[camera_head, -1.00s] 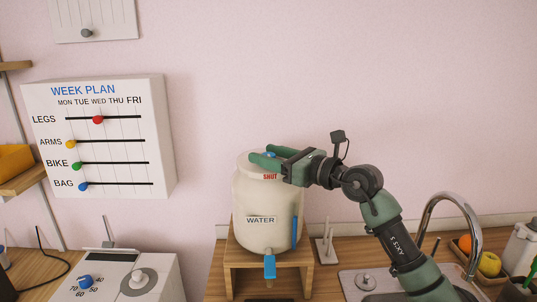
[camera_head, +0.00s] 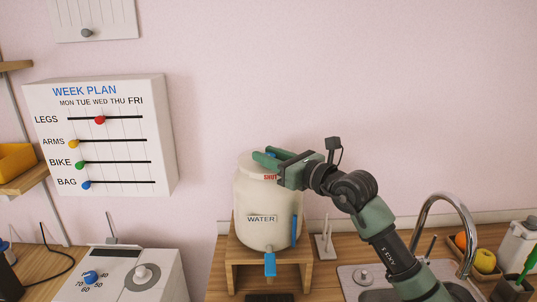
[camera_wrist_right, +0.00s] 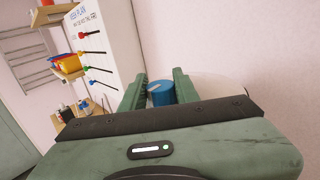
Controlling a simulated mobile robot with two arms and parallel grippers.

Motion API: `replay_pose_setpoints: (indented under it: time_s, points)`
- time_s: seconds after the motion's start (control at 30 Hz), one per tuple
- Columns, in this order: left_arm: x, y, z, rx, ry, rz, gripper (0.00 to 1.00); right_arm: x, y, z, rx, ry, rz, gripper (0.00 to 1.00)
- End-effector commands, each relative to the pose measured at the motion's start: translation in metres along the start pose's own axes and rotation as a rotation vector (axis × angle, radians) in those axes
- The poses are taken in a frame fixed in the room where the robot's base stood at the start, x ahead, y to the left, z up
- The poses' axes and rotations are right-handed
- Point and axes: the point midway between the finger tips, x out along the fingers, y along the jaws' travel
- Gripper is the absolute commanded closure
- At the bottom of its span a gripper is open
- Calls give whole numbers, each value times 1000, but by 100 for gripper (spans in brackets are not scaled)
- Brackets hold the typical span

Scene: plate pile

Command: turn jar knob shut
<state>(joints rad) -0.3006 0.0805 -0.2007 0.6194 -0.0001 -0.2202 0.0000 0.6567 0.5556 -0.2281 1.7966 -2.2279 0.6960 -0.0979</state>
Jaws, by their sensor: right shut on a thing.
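The white jar (camera_head: 266,236), labelled WATER, stands upright on a small wooden stand. A red SHUT mark (camera_head: 270,177) shows near its lid, partly covered by my gripper. The jar's blue knob (camera_wrist_right: 162,97) is on top; in the head view it is mostly hidden by my fingers. It has a pale mark on its top in the right wrist view. My right gripper (camera_head: 268,157) is shut on the knob, one finger on each side of it, as the right wrist view (camera_wrist_right: 161,92) shows. My left gripper is not in view.
A blue tap (camera_head: 270,264) sticks out low on the jar's front. The wooden stand (camera_head: 232,258) is below. A sink faucet (camera_head: 440,205) rises at the right, near a fruit box. A week plan board (camera_head: 100,140) hangs at the left, above a white dial appliance (camera_head: 125,275).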

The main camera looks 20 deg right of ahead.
Motion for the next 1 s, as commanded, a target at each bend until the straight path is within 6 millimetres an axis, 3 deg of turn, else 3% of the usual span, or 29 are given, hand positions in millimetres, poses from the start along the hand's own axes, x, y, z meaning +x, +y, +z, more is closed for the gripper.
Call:
replay_pose_setpoints:
  time_s: [0.03,0.1,0.47,0.8,1.0]
  points:
    - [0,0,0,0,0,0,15,0,0,-1,0,1,0,64]
    - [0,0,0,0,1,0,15,0,0,-1,0,1,0,48]
    - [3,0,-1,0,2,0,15,-4,0,-2,0,1,0,48]
    - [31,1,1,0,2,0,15,-56,0,-5,-3,1,0,48]
    - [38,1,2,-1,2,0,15,-76,-1,-3,0,1,0,48]
